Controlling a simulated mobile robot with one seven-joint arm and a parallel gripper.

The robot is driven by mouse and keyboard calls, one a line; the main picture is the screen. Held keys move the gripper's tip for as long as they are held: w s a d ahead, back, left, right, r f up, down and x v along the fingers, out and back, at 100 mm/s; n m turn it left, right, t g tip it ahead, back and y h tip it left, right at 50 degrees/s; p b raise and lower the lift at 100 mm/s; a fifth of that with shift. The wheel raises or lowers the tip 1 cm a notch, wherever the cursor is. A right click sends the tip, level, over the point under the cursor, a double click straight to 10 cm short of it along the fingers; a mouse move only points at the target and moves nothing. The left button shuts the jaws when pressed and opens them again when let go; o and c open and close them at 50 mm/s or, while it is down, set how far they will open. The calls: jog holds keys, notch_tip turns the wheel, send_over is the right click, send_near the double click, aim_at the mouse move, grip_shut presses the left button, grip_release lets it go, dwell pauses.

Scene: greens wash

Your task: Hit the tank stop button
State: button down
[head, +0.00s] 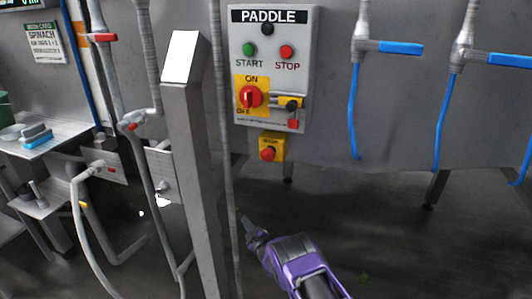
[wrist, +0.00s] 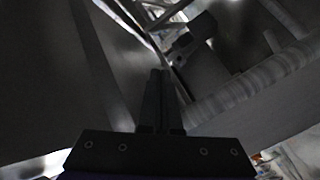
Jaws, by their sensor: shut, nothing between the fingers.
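The grey control panel (head: 268,20) is marked PADDLE and hangs on the tank wall. It carries a green START button (head: 249,49), a red STOP button (head: 287,51) and a red rotary switch (head: 250,97) on a yellow plate. Below the panel is a small yellow box (head: 272,140) with a red button (head: 268,154). No label reading tank is legible. My gripper (head: 246,222) is below and slightly left of the yellow box in the head view, apart from it. In the wrist view its fingers (wrist: 158,75) are together and empty; no button shows there.
A grey post (head: 188,130) with a slanted top stands left of the panel. A thin vertical pipe (head: 224,110) runs between them. Blue-handled valves (head: 400,47) with blue hoses hang at right. A side table (head: 60,140) is at far left. Dark floor lies below.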

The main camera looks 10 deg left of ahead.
jog(key=s+d+r, duration=0.3)
jog(key=s+r, duration=0.1)
jog(key=r, duration=0.8)
jog(key=s+d+r+p, duration=0.1)
jog(key=s+d+r, duration=0.3)
jog(key=r, duration=0.7)
jog(key=s+d+r+p, duration=0.1)
jog(key=s+d+r, duration=0.3)
jog(key=r, duration=0.8)
jog(key=shift+s+r, duration=0.35)
jog(key=shift+s, duration=0.15)
dwell(2.8)
jog(key=shift+s+a+b, duration=0.15)
jog(key=shift+s+b, duration=0.3)
jog(key=shift+s, duration=0.8)
jog(key=shift+s+a+b, duration=0.1)
jog(key=shift+s+b, duration=0.35)
jog(key=shift+s, duration=0.8)
